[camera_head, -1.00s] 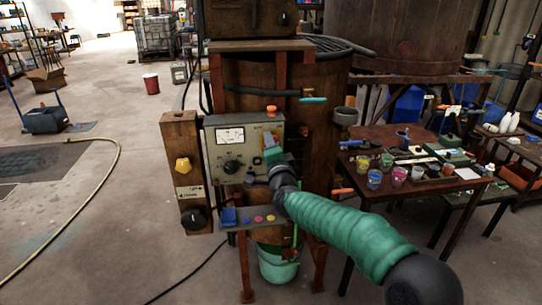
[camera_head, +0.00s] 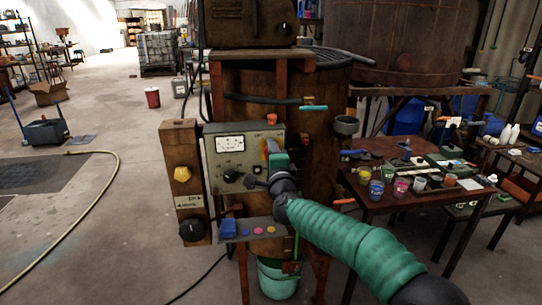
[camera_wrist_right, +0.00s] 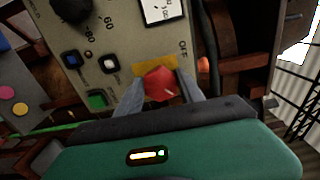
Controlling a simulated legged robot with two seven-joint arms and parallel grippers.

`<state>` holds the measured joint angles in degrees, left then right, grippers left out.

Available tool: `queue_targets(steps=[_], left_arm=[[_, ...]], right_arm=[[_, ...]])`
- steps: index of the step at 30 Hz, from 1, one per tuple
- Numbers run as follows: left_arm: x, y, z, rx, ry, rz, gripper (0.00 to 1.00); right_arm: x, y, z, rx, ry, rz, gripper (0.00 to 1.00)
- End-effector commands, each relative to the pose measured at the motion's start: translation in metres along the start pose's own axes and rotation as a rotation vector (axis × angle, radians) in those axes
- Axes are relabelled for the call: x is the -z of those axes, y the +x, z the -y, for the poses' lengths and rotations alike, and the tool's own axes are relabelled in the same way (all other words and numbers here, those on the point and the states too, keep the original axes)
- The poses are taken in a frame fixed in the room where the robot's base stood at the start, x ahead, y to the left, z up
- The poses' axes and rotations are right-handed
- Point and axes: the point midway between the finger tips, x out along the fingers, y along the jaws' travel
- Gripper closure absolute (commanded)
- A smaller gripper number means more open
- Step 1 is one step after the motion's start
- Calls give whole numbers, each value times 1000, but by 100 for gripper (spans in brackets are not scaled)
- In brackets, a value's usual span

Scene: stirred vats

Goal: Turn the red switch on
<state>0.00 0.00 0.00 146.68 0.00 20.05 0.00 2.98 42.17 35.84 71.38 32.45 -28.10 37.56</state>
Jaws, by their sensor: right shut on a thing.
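The red switch (camera_wrist_right: 160,83) sits on a yellow plate on the grey control panel (camera_head: 228,158), beside an "OFF" mark, in the right wrist view. My right gripper (camera_wrist_right: 158,90) has a grey-blue finger on each side of the switch and is shut on it. In the head view my green right gripper (camera_head: 270,150) is at the right part of the panel and hides most of the switch. My left gripper is not in view.
The panel also has a dial meter (camera_head: 230,143), a black knob (camera_head: 231,176) and small buttons. A box with a yellow knob (camera_head: 182,173) stands to its left. A table with paint pots (camera_head: 376,188) is to the right. Open floor lies at the left.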

Motion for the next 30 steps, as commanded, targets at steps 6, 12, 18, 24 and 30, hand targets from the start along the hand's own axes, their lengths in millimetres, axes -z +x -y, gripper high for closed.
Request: queue_targets(steps=[6,12,18,24,30], left_arm=[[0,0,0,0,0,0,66],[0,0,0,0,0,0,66],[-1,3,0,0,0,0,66],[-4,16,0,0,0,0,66],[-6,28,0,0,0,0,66]], right_arm=[[0,0,-5,-9,2,1,37],[0,0,-3,-5,1,0,33],[0,-5,-2,-3,0,0,33],[1,-44,-4,-1,-3,-1,33],[1,-104,-3,-1,-6,-1,33]])
